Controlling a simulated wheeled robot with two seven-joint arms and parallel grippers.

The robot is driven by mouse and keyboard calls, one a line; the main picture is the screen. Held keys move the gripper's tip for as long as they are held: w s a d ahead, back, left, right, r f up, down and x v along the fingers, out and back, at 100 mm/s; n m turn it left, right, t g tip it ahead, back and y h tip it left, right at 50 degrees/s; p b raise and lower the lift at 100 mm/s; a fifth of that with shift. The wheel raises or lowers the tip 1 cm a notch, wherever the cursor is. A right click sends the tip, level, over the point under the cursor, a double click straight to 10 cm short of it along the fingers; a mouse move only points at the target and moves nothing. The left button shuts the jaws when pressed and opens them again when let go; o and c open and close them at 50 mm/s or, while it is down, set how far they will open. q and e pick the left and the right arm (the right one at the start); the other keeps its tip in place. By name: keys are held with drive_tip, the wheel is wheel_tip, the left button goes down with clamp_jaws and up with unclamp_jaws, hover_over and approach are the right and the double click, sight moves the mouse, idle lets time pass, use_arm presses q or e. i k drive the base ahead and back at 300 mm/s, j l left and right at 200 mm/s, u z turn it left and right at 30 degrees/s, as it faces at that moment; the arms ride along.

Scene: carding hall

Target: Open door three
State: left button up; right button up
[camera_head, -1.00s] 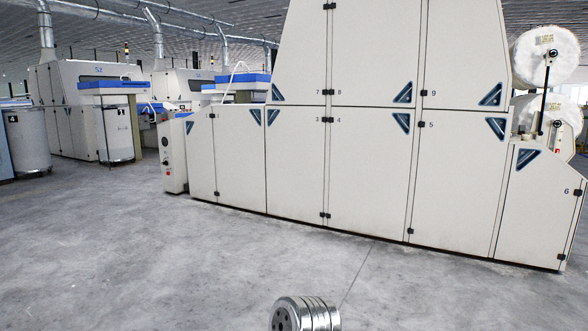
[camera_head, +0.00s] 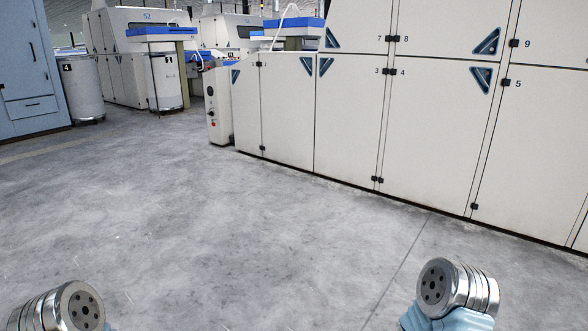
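Door three (camera_head: 348,122) is a cream panel low on the long machine, with a small "3" at its upper right edge. It looks shut, flush with its neighbours. A dark blue triangular handle (camera_head: 326,66) sits in its top left corner. Black hinges (camera_head: 377,180) show along its right edge, beside door four (camera_head: 430,135). Neither of my grippers is in view. Only metal joints of my arms show at the bottom left and bottom right, well short of the machine.
Open grey concrete floor (camera_head: 230,230) lies between me and the machine. A narrow control post (camera_head: 218,105) with a red button stands left of the lower doors. A blue-grey cabinet (camera_head: 30,70) and white cans (camera_head: 84,88) stand at the far left.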

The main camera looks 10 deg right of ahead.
sight(350, 97)
drive_tip(key=i+l+z, duration=0.1)
drive_tip(key=i+z, duration=0.35)
drive_tip(key=i, duration=1.3)
drive_tip(key=i+j, duration=0.1)
drive_tip(key=i, duration=2.5)
drive_tip(key=l+z, duration=0.05)
drive_tip(key=l, duration=0.05)
